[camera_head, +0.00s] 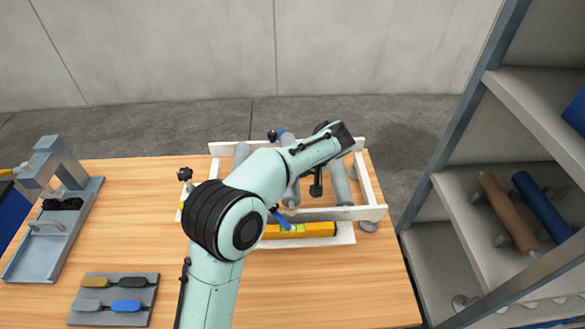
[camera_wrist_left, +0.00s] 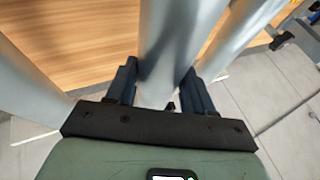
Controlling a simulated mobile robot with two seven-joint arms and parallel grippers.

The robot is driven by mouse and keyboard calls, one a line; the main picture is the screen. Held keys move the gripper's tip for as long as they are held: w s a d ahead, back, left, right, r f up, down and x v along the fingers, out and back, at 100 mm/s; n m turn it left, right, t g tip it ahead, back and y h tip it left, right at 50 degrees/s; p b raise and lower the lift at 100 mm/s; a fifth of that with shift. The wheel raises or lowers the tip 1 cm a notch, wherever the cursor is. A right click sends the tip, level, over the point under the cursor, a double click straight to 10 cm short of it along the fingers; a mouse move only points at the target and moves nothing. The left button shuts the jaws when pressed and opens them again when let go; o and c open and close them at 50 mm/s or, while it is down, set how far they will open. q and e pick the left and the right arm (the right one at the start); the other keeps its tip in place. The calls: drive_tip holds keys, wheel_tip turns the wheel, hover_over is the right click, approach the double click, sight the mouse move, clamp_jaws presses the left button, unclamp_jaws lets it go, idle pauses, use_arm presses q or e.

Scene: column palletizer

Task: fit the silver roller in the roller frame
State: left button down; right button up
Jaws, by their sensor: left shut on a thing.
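The white roller frame (camera_head: 330,214) sits on the wooden table, partly hidden behind my left arm. Silver-grey rollers show in it: one on the left (camera_head: 241,153), one on the right (camera_head: 341,184). A middle silver roller (camera_head: 292,193) shows partly below my arm. In the left wrist view, my left gripper (camera_wrist_left: 160,88) is shut on a silver roller (camera_wrist_left: 168,40), with one finger on each side. Other rollers lie left (camera_wrist_left: 28,85) and right (camera_wrist_left: 235,38) of it. Whether the held roller's ends are seated is hidden. My right gripper is not in view.
A yellow spirit level (camera_head: 315,230) lies along the frame's front. A grey tray with tags (camera_head: 113,299) and a grey fixture (camera_head: 45,245) are at the left. A shelf rack (camera_head: 470,215) with brown and blue rollers stands at the right. The table's front right is clear.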

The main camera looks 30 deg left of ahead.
use_arm(q)
drive_tip(key=shift+f, duration=0.15)
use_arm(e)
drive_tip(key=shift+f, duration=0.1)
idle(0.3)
use_arm(q)
drive_tip(key=shift+f+b, duration=0.3)
drive_tip(key=shift+f, duration=0.15)
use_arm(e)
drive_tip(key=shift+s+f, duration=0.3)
use_arm(q)
drive_tip(key=shift+f+b, duration=0.45)
drive_tip(key=shift+f, duration=0.45)
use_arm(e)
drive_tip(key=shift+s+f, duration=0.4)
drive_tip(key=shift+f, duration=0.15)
use_arm(q)
drive_tip(key=shift+c, duration=1.7)
unclamp_jaws()
drive_tip(key=shift+f, duration=0.1)
drive_tip(key=p+v, duration=0.1)
drive_tip(key=v, duration=1.2)
drive_tip(key=shift+r, duration=0.25)
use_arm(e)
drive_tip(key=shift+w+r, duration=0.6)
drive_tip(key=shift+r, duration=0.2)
